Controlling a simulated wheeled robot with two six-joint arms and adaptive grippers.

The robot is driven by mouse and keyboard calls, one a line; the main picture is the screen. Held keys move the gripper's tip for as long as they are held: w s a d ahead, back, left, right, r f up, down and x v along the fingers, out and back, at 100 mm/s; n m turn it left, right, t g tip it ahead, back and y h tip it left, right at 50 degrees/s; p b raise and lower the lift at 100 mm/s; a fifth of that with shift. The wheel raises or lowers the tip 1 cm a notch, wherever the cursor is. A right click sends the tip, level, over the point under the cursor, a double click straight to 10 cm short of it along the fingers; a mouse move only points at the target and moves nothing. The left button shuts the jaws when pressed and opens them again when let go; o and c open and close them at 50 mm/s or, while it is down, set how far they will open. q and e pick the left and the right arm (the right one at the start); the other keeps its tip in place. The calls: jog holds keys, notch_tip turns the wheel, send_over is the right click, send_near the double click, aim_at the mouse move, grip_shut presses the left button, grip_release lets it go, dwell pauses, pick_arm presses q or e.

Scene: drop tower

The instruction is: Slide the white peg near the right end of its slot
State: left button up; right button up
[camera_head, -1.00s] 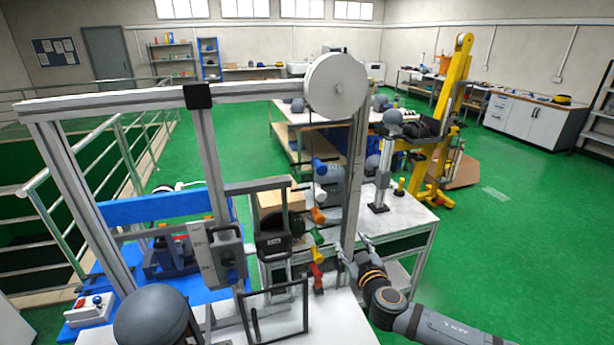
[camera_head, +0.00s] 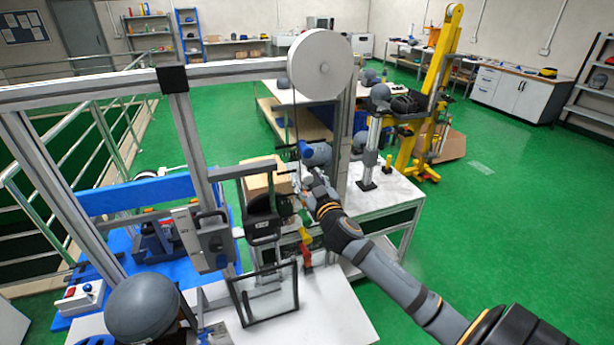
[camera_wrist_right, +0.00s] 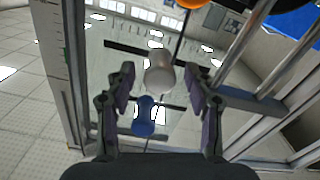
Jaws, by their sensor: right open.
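The white peg (camera_wrist_right: 159,75) stands out of a dark slot (camera_wrist_right: 128,48) in a clear panel in the right wrist view. More of the slot shows on its left than on its right there. My right gripper (camera_wrist_right: 158,78) is open, with one finger on each side of the peg; I cannot tell whether either touches it. In the head view my right gripper (camera_head: 308,184) is at the tower's peg column and largely hides the white peg. My left gripper is not in view.
A blue peg (camera_wrist_right: 145,117) sits close below the white one in the wrist view, and an orange peg (camera_wrist_right: 191,3) is at the top edge. The tower's upright post (camera_head: 345,125) stands close by my right gripper. A black frame (camera_head: 265,294) stands on the white table.

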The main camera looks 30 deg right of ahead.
jog(key=shift+w, duration=0.4)
jog(key=shift+d+f, duration=0.1)
grip_shut()
